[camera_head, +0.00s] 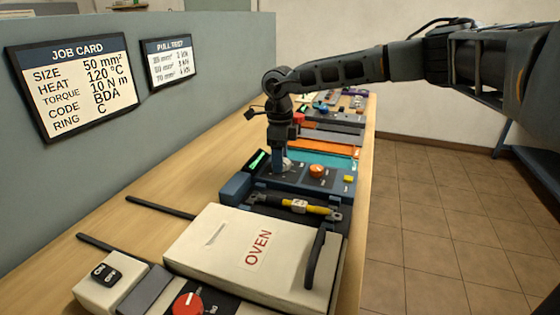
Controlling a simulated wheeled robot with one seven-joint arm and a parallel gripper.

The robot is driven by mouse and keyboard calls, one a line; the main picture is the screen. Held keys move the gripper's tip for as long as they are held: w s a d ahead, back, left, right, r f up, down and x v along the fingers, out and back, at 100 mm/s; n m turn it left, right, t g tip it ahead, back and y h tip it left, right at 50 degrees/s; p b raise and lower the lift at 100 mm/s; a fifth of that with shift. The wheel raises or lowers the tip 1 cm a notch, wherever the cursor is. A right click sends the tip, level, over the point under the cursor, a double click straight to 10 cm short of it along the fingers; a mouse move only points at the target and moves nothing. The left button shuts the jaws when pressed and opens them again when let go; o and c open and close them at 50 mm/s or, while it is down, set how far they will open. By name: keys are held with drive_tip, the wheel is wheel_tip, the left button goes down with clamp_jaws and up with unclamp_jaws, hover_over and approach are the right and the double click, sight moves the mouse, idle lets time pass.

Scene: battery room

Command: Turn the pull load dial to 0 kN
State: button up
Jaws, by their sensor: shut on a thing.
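My gripper (284,152) points straight down over a blue panel (325,188). It is shut on a pale knob (285,165), which seems to be the pull load dial. The fingers cover most of the knob, so its pointer and scale cannot be read. A green-lit display (257,161) sits on the panel just left of my gripper. An orange round knob (317,170) and a yellow button (348,179) are to the right, clear of the gripper.
A cable with yellow sleeves (318,209) lies in front of the panel. Nearer stands a white oven (222,243) with a black handle and a red dial (188,304). A job card (77,77) and a pull test card (168,62) hang on the grey partition.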

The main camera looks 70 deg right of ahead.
drive_tip(key=n+b, duration=0.1)
drive_tip(key=n, duration=0.2)
drive_tip(key=shift+n, duration=0.4)
drive_tip(key=n, duration=0.3)
drive_tip(key=shift+a+n, duration=0.1)
drive_tip(key=shift+n, duration=0.2)
drive_tip(key=n+b, duration=0.1)
drive_tip(key=n, duration=0.3)
drive_tip(key=shift+s+n, duration=0.15)
drive_tip(key=shift+n, duration=0.15)
drive_tip(key=n, duration=0.3)
drive_tip(key=shift+n, duration=0.3)
drive_tip(key=n, duration=0.3)
drive_tip(key=shift+s+n, duration=0.1)
drive_tip(key=shift+n, duration=0.2)
drive_tip(key=n, duration=0.8)
drive_tip(key=shift+s, duration=0.1)
drive_tip(key=shift+n, duration=2.1)
